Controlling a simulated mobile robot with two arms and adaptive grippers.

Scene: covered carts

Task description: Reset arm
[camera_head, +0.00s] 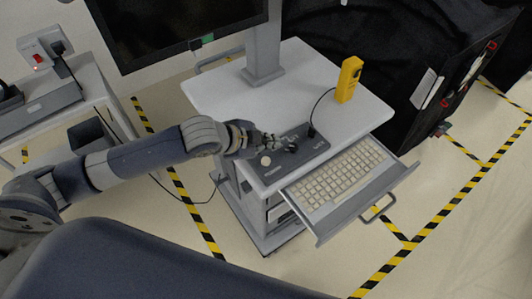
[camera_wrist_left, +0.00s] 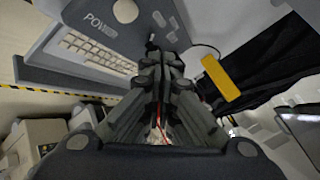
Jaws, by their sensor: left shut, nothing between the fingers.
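My left arm reaches in from the left in the head view. Its gripper (camera_head: 262,141) is above the dark control panel (camera_head: 318,145) at the front of the white cart (camera_head: 225,95). The left gripper (camera_wrist_left: 163,70) is shut and empty in the left wrist view, where its fingers meet in the middle. Whether the fingers touch the panel cannot be told. The panel has a pale round button (camera_head: 265,161) and dark knobs. Part of the panel is hidden by the gripper. My right gripper is not in view.
A keyboard (camera_head: 340,178) lies in a pulled-out drawer below the panel. A yellow handheld device (camera_head: 348,79) stands on the cart, with a cable. A monitor (camera_head: 175,25) rises at the back. A black-covered cart (camera_head: 400,50) stands at right. Open floor with striped tape lies in front.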

